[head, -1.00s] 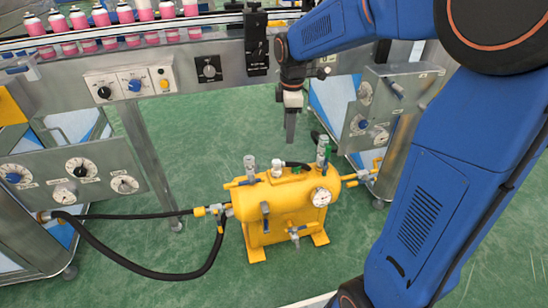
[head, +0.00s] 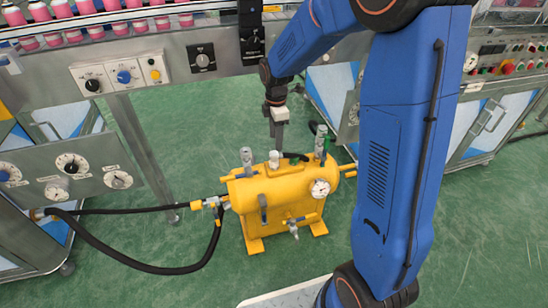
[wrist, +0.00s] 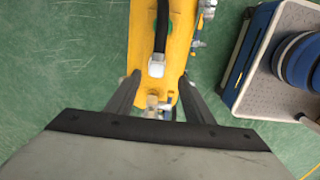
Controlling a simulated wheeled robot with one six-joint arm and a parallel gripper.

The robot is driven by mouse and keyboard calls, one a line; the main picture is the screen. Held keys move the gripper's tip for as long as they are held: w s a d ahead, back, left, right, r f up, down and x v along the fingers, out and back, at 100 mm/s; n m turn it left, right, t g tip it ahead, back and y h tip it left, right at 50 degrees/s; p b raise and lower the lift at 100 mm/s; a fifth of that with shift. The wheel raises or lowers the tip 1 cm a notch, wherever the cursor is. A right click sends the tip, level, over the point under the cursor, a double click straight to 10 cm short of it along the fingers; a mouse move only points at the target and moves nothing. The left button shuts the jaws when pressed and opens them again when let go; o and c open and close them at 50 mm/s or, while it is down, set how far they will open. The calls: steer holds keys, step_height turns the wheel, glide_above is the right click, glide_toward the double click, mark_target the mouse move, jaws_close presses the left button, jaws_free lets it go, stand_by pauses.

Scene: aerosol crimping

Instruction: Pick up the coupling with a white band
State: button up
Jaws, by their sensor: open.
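The yellow tank (head: 283,203) stands on the floor with several fittings on top. A grey upright coupling (head: 246,159) is at its left end; I cannot clearly make out a white band on it. My gripper (head: 278,138) hangs above the tank's top, open and empty. In the wrist view, the fingers (wrist: 157,82) spread over the tank near the white fitting (wrist: 156,67); a pale coupling (wrist: 152,105) shows partly between them.
A pressure gauge (head: 320,188) is on the tank's front right. A black hose (head: 160,268) runs from the tank's left side to a steel control panel (head: 70,175). A steel conveyor frame (head: 165,70) with pink cans crosses behind. Green floor around the tank is open.

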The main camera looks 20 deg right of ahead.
mark_target(274, 153)
steer(key=shift+w+a+f, duration=0.1)
steer(key=shift+f, duration=1.1)
steer(key=shift+w+a+f, duration=0.1)
steer(key=shift+w+f, duration=0.05)
steer(key=shift+f, duration=1.1)
steer(key=shift+w+a+f, duration=0.1)
steer(key=shift+f, duration=1.1)
jaws_close()
steer(key=shift+r, duration=0.1)
